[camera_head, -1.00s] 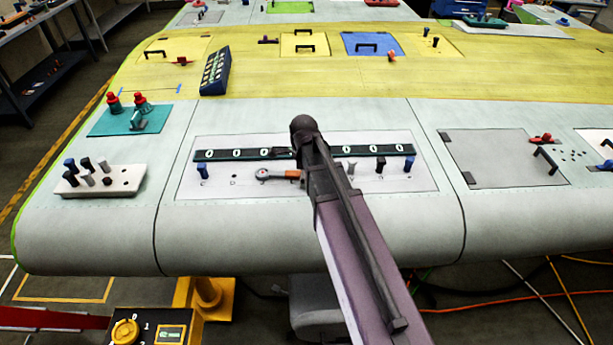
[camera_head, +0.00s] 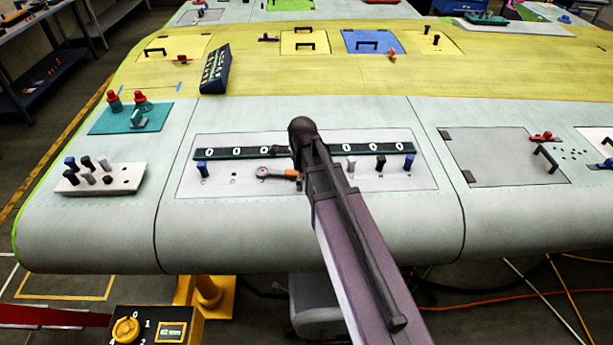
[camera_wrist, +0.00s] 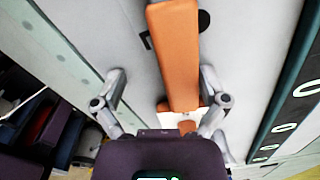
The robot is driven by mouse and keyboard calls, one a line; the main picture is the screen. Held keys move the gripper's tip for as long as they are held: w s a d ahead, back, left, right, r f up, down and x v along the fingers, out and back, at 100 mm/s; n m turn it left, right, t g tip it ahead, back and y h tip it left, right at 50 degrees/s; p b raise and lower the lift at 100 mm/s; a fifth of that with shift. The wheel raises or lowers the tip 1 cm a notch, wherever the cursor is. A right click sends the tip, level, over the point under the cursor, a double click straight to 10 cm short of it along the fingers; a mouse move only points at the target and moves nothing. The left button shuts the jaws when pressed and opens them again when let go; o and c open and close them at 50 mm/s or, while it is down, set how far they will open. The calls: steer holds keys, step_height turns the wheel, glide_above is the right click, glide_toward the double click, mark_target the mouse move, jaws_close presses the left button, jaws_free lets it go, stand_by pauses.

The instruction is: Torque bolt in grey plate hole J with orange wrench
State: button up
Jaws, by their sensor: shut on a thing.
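The orange wrench (camera_head: 289,173) lies low over the pale grey plate (camera_head: 230,187) in the head view, its round metal head (camera_head: 263,173) pointing left. The wrist view shows its orange handle (camera_wrist: 174,60) running between the two fingers of my gripper (camera_wrist: 163,92), which is shut on it. In the head view my arm hides the fingers and the handle's right end. I cannot read letter J or tell what is under the wrench head.
A dark green bar (camera_head: 222,154) with pale rings runs along the plate behind the wrench. A white block (camera_head: 125,181) with several bolts and a teal plate (camera_head: 105,121) with red-topped parts lie left. The panel front of the plate is clear.

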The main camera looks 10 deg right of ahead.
steer(key=shift+s+a+f, duration=0.1)
steer(key=shift+s+a, duration=0.15)
steer(key=shift+s, duration=0.25)
steer(key=shift+s+a+m, duration=0.55)
steer(key=shift+s+m, duration=0.1)
steer(key=shift+m, duration=0.05)
steer(key=shift+c, duration=0.4)
steer(key=shift+d, duration=0.1)
